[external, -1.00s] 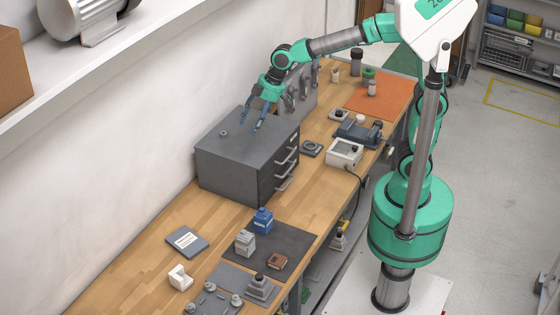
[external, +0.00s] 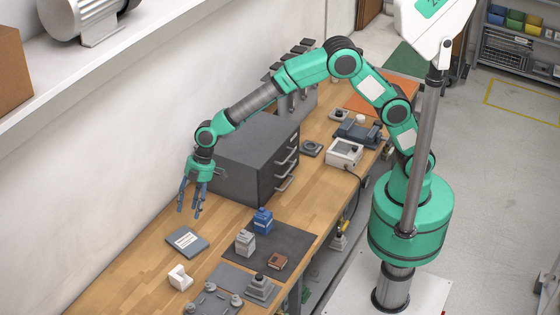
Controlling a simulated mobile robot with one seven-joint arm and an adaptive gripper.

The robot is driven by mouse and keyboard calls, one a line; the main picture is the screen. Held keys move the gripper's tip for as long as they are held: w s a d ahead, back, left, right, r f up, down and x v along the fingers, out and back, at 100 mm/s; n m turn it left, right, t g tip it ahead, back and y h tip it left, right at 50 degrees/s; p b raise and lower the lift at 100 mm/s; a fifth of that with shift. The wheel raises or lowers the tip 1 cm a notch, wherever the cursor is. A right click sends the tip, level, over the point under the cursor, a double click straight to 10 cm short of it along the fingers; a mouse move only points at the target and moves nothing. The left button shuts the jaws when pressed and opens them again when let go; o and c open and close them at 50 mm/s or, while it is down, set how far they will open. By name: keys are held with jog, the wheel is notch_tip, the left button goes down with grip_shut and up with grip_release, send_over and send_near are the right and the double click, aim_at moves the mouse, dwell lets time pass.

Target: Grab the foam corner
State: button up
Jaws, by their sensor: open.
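The foam corner looks to be the small white notched block (external: 180,276) on the wooden bench, near the front left of the external view. My gripper (external: 188,213) hangs with its blue fingers pointing down, spread apart and empty. It is above the bench, beyond the white block and clear of it. A grey booklet or box with a white label (external: 187,241) lies between the gripper and the block.
A dark grey drawer cabinet (external: 233,158) stands right behind my gripper. A dark mat (external: 290,240) holds a blue item (external: 262,220), a grey block (external: 245,242) and a brown block (external: 277,261). Grey metal parts (external: 261,288) stand right of the white block. Bare wood lies to its left.

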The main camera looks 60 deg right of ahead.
jog(key=n, duration=0.2)
send_near(176, 268)
jog(key=v, duration=0.3)
jog(key=shift+w+f+g, duration=0.2)
jog(key=shift+w+g, duration=0.1)
jog(key=shift+w, duration=0.1)
jog(key=shift+x, duration=4.25)
jog(key=shift+f, duration=0.1)
jog(key=shift+b+x, duration=0.45)
jog(key=shift+x, duration=2.05)
jog(key=shift+s, duration=0.1)
jog(key=c, duration=1)
